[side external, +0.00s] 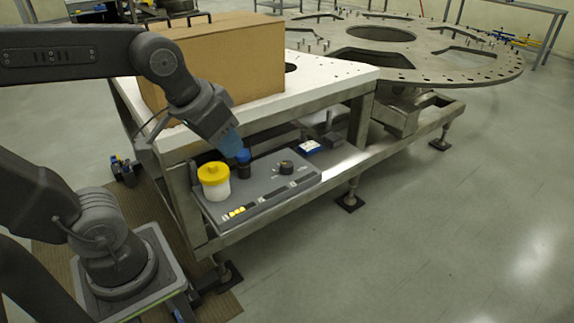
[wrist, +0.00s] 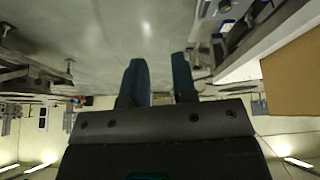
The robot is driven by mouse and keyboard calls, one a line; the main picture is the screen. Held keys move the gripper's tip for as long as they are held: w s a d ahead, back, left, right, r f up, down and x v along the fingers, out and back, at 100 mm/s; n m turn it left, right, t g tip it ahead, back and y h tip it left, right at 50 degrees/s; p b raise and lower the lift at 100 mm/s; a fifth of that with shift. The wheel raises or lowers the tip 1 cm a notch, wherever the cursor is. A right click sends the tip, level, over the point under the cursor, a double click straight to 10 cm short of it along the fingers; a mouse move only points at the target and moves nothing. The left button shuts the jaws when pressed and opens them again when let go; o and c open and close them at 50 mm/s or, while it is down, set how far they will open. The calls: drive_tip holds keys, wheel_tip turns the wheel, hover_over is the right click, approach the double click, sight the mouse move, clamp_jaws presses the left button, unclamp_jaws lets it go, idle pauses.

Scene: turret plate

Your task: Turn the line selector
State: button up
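A grey control panel (side external: 262,187) sits on the lower shelf of the steel frame in the side external view. A black round knob (side external: 286,167), which looks like the line selector, stands on its right half. A blue-topped knob (side external: 243,156) and a yellow-capped white cylinder (side external: 214,180) stand to its left. My gripper (side external: 231,147), with blue fingers, hangs above the panel's back left, close to the blue-topped knob in the picture; contact cannot be told. In the wrist view my gripper (wrist: 160,66) has its fingers apart, with only floor between them.
A cardboard box (side external: 225,58) stands on the white tabletop (side external: 335,72) above the shelf, close to my arm. A blue-and-white item (side external: 307,147) lies behind the panel's right end. A large turret plate (side external: 480,68) stands at the back right. The floor (side external: 440,230) in front is clear.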

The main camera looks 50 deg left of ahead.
drive_tip(key=o, duration=0.6)
drive_tip(key=w+a+n, duration=0.1)
drive_tip(key=w, duration=0.3)
drive_tip(key=w+a+n+g, duration=0.1)
drive_tip(key=w+a+n, duration=0.1)
drive_tip(key=w, duration=0.3)
drive_tip(key=w+a+r+n, duration=0.1)
drive_tip(key=w+a+n, duration=0.1)
drive_tip(key=w, duration=0.2)
drive_tip(key=shift+w+a+g, duration=0.15)
drive_tip(key=shift+g, duration=0.15)
drive_tip(key=shift+o, duration=1.4)
drive_tip(key=w+a+f+n+g, duration=0.1)
drive_tip(key=w+a+f+n, duration=0.3)
drive_tip(key=w, duration=0.5)
drive_tip(key=shift+a, duration=0.95)
drive_tip(key=n+g, duration=0.3)
drive_tip(key=n, duration=0.5)
hover_over(287, 164)
wheel_tip(287, 164, down, 18)
wheel_tip(287, 164, down, 14)
drive_tip(key=shift+w+a+f, duration=0.1)
drive_tip(key=shift+f, duration=0.05)
drive_tip(key=c, duration=0.9)
